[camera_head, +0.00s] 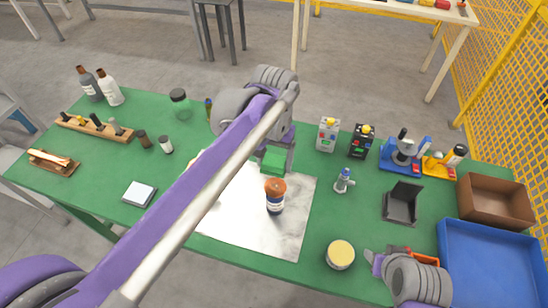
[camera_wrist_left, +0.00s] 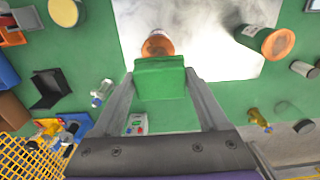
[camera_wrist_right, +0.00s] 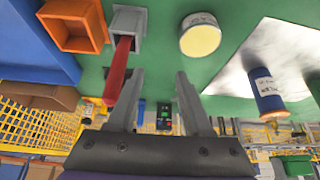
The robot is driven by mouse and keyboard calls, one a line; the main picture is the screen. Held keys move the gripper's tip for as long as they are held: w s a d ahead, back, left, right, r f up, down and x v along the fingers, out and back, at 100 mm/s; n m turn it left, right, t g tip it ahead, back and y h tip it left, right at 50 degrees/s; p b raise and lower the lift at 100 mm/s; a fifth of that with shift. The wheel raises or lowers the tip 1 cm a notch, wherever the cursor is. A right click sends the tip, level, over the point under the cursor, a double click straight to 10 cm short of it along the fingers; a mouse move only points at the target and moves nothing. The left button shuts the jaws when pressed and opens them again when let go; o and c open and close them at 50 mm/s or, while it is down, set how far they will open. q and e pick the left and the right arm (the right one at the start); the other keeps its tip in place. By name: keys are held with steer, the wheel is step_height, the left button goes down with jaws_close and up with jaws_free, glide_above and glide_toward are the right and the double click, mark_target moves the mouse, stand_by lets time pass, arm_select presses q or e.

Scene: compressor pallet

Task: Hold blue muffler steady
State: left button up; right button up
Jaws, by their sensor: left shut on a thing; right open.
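My left gripper (camera_head: 275,152) is shut on a green block (camera_head: 272,160), also between the fingers in the left wrist view (camera_wrist_left: 160,78). The block is just behind a blue cylinder (camera_head: 275,198) with an orange-brown top and white label; I cannot tell whether they touch. The cylinder stands on a white marbled sheet (camera_head: 260,236), and its blue side shows in the right wrist view (camera_wrist_right: 265,88). A similar orange-topped cylinder (camera_wrist_left: 268,41) shows in the left wrist view; my left arm hides it in the head view. My right gripper (camera_wrist_right: 158,80) is open and empty.
A red-handled tool (camera_wrist_right: 118,72) in a grey holder is near my right gripper, beside an orange box (camera_wrist_right: 75,25). A round yellow-topped tin (camera_head: 341,254), black bin (camera_head: 403,203), blue tray (camera_head: 492,262) and brown box (camera_head: 495,200) are at the right.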

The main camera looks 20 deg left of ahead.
arm_select(q)
steer(key=shift+d+r, duration=0.2)
steer(key=shift+r, duration=0.05)
arm_select(e)
steer(key=shift+w+d+f, duration=0.1)
steer(key=shift+w+d, duration=0.05)
steer(key=shift+w, duration=0.05)
arm_select(q)
steer(key=shift+s+a, duration=0.1)
steer(key=shift+s, duration=0.05)
arm_select(e)
steer(key=shift+o, duration=0.3)
steer(key=shift+s, duration=0.1)
